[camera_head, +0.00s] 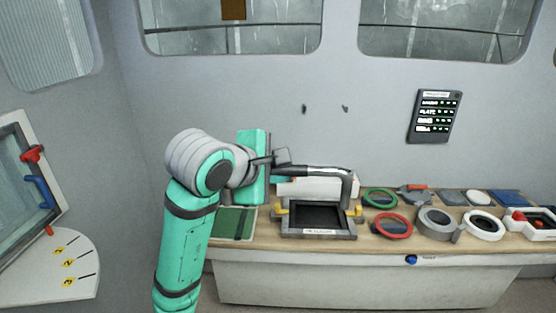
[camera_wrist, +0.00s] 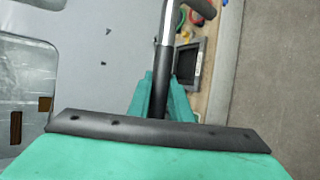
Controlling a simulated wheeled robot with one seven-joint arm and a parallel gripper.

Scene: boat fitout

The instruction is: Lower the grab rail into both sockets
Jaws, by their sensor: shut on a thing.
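My gripper (camera_head: 268,160) is shut on the grab rail (camera_head: 318,170), a dark bar with a bent-down right end, held roughly level above the bench's left part. In the wrist view the rail (camera_wrist: 166,45) runs away from my teal gripper fingers (camera_wrist: 160,98), with a shiny stretch in the middle and a bent far end. Two small dark fittings, left (camera_head: 304,108) and right (camera_head: 345,108), are on the wall above and behind the rail; they may be the sockets. The rail is apart from both. Its left end is hidden by my gripper.
A workbench (camera_head: 370,256) carries a dark tray with yellow clips (camera_head: 318,232) below the rail, a green ring (camera_head: 380,189), a red ring (camera_head: 393,238) and several other parts to the right. A black panel (camera_head: 434,117) hangs on the wall. The wall around the fittings is clear.

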